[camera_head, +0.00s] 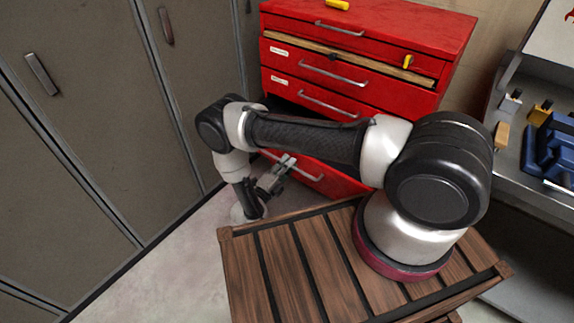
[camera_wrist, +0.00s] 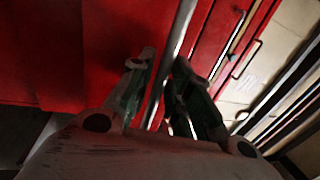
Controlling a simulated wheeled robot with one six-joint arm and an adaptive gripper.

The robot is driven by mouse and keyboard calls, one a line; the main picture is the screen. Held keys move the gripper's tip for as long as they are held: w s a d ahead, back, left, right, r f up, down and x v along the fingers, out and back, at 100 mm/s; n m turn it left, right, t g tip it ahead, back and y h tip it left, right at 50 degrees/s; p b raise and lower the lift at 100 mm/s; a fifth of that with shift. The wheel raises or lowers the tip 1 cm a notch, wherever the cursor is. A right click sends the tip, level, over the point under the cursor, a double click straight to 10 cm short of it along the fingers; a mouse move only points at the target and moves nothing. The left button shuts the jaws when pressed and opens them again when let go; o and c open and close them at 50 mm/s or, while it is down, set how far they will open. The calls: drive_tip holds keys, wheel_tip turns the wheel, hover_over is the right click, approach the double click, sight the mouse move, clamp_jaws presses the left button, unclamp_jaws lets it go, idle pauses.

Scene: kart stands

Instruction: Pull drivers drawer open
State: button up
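The red tool chest (camera_head: 385,97) stands behind my arm in the head view, with several drawers and silver bar handles. Its white labels are too small to read, so I cannot tell which drawer is the drivers drawer. My gripper (camera_head: 287,163) is low at the chest's front, by a lower drawer's handle (camera_head: 310,175). In the wrist view, a silver bar handle (camera_wrist: 184,25) runs between the two fingers of my gripper (camera_wrist: 165,66). The fingers are apart, with a gap visible beside the bar. My arm hides part of the lower drawers.
Grey cabinets (camera_head: 80,110) stand close on the left. A workbench (camera_head: 530,190) with a blue vise (camera_head: 552,147) is at the right. A yellow item (camera_head: 337,5) lies on top of the chest. Bare floor (camera_head: 150,285) shows at the lower left.

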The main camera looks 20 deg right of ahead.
clamp_jaws()
drive_tip(key=shift+r+v, duration=0.2)
drive_tip(key=shift+v, duration=0.95)
drive_tip(key=shift+r+v, duration=0.25)
drive_tip(key=shift+v, duration=0.9)
drive_tip(key=shift+s+a, duration=0.1)
drive_tip(key=o, duration=0.5)
unclamp_jaws()
drive_tip(key=v, duration=1.2)
